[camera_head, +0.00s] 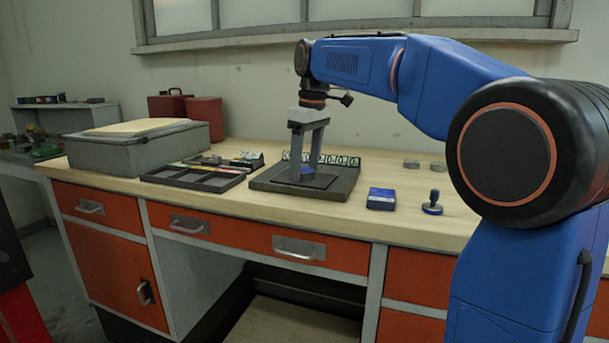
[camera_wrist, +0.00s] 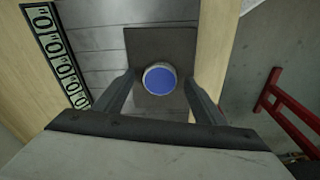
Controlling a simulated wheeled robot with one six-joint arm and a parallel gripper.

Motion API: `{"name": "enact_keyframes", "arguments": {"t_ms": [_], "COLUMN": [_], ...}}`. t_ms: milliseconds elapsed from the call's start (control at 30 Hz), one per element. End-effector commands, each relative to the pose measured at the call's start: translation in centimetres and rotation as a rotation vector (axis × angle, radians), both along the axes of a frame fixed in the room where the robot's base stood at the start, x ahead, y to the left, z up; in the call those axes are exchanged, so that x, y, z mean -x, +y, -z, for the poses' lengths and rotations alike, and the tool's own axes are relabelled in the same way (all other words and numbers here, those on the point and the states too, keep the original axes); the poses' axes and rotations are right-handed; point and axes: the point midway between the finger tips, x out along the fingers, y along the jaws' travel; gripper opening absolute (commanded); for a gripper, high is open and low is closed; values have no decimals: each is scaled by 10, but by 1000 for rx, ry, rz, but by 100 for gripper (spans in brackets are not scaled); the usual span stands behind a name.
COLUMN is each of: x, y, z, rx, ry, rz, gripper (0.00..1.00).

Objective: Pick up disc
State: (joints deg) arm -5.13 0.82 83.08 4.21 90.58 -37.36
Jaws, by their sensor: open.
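A round blue-topped disc (camera_wrist: 160,79) with a pale rim sits on a dark square pad (camera_wrist: 150,45), which lies on a grey tray (camera_head: 340,188). My gripper (camera_wrist: 160,77) points down over the pad, open, with one finger on each side of the disc. In the wrist view a gap seems to show between each finger and the disc. I cannot tell how far the fingertips are above the pad. In the head view my gripper (camera_head: 305,174) partly hides the disc.
A row of numbered tags (camera_head: 335,160) lines the tray's back edge. A compartment tray (camera_head: 205,180) and a grey case (camera_head: 130,145) stand to the left. A blue box (camera_head: 382,198), a blue knobbed piece (camera_head: 432,203) and small grey discs (camera_head: 411,163) lie to the right.

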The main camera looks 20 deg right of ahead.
Motion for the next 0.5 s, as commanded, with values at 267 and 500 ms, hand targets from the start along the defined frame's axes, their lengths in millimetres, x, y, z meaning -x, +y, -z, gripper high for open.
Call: {"name": "enact_keyframes", "arguments": {"t_ms": [267,500], "x": [0,0], "y": [0,0], "z": [0,-1], "rx": [0,-1], "ry": [0,-1], "rz": [0,0], "gripper": [9,8]}}
